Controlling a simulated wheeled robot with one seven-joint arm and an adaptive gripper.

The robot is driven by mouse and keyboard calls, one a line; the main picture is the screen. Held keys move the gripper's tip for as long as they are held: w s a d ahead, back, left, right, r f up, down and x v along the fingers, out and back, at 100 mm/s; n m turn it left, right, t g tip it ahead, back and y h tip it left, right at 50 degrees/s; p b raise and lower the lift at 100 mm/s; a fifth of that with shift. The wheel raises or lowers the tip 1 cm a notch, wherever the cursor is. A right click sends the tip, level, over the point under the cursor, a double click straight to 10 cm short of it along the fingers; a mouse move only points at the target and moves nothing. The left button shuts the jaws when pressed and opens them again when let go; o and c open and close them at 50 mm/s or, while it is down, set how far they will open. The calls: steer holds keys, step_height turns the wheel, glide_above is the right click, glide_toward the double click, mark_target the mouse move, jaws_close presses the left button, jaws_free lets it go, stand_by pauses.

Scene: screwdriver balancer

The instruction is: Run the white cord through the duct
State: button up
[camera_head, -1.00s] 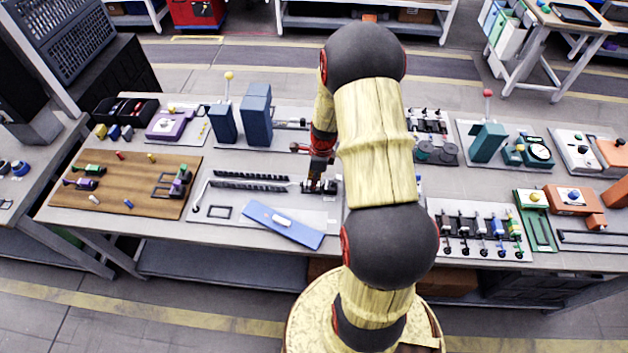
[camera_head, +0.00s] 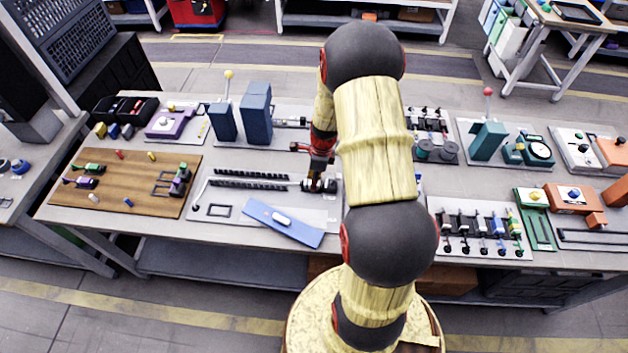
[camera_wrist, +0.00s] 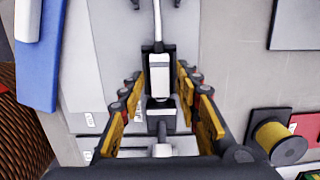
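The duct (camera_head: 250,175) is a pair of parallel black toothed strips on a light grey plate (camera_head: 270,205), left of my gripper in the head view. The white cord (camera_wrist: 157,25) runs up the wrist view from a white plug-like end piece (camera_wrist: 159,76) seated at a dark block (camera_wrist: 161,112). In the head view, a pale line (camera_head: 203,188) shows at the duct's left end. My gripper (camera_wrist: 160,88) is open, with yellow-padded fingers on either side of the end piece and visible gaps to it. In the head view, my gripper (camera_head: 319,186) is at the duct's right end, partly hiding the block.
A wooden board with small parts (camera_head: 125,183) lies to the left. Tall blue blocks (camera_head: 256,114) stand behind. A yellow spool (camera_wrist: 275,140) is at lower right in the wrist view.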

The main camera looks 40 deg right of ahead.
steer(key=shift+o, duration=0.3)
step_height(320, 180, up, 12)
steer(key=s, duration=0.1)
steer(key=shift+d, duration=0.45)
steer(key=shift+f+n, duration=0.1)
steer(key=shift+n, duration=0.2)
steer(key=s+a+r+n+t, duration=0.1)
steer(key=s+a+r+n, duration=0.3)
steer(key=a+r+n, duration=0.4)
steer(key=s+a+r+n+t, duration=0.2)
steer(key=s+a+r+n, duration=0.3)
steer(key=a+r+n, duration=0.3)
steer(key=s+a+r+n+t, duration=0.1)
steer(key=s+a+r+n, duration=0.3)
steer(key=a+r+n, duration=0.4)
steer(key=a+n, duration=0.3)
steer(key=shift+s+a+r+t+h+b, duration=0.3)
steer(key=shift+a+h+b, duration=0.05)
steer(key=shift+h, duration=0.05)
